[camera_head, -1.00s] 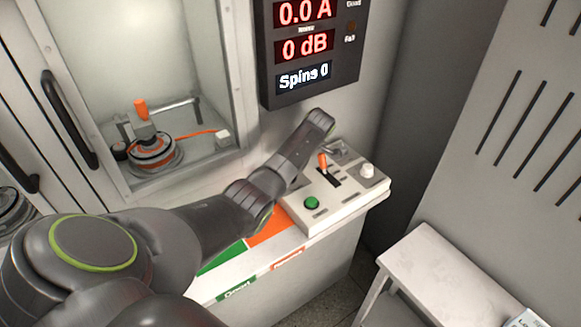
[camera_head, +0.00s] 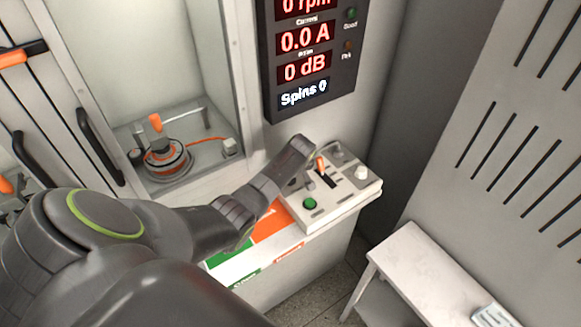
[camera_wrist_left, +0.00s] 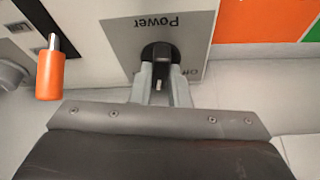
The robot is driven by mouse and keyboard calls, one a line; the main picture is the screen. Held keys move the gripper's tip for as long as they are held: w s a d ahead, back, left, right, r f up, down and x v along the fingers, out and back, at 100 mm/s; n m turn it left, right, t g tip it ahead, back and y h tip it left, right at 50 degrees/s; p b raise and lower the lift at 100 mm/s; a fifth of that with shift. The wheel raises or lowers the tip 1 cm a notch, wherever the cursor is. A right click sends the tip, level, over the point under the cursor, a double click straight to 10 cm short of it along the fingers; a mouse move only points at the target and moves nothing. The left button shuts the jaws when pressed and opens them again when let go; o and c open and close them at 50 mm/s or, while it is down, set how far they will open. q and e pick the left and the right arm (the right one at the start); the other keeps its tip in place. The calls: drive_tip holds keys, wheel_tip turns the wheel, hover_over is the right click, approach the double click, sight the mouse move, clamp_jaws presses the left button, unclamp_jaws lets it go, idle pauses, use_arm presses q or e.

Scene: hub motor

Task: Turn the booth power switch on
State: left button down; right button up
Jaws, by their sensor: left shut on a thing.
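The booth power switch (camera_wrist_left: 160,52) is a black rotary knob on a grey plate printed "Power", with "Off" printed beside it. It shows in the left wrist view, where the lettering is upside down. My left gripper (camera_wrist_left: 157,75) is shut on the knob, one pale finger on each side. The knob's white mark points down in that view, between the fingers. In the head view my left wrist hides the switch and fingertips at the left side of the control box (camera_head: 340,205). My right gripper is not in view.
The box also carries an orange-tipped lever (camera_head: 320,163), a green button (camera_head: 309,203) and a white knob (camera_head: 361,172). A display (camera_head: 308,60) reads zeros above it. A motor fixture (camera_head: 167,158) sits inside the booth. A white side table (camera_head: 420,262) stands at right.

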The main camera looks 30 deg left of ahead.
use_arm(q)
drive_tip(key=m+p, duration=0.1)
drive_tip(key=m+t+h+p, duration=0.1)
drive_tip(key=m, duration=0.1)
drive_tip(key=shift+r+m, duration=0.2)
drive_tip(key=shift+m, duration=0.1)
drive_tip(key=shift+a+f+m+t+h+p, duration=0.1)
drive_tip(key=shift+m+t+h+p, duration=0.35)
drive_tip(key=shift+m, duration=1.15)
drive_tip(key=c, duration=1.4)
unclamp_jaws()
drive_tip(key=shift+s+g, duration=0.1)
drive_tip(key=shift+g, duration=0.15)
drive_tip(key=shift+p, duration=0.3)
drive_tip(key=shift+s+r, duration=0.15)
drive_tip(key=shift+r, duration=0.3)
drive_tip(key=v, duration=1.6)
drive_tip(key=shift+s+a+r, duration=0.1)
drive_tip(key=shift+s+r, duration=0.05)
drive_tip(key=shift+s, duration=0.1)
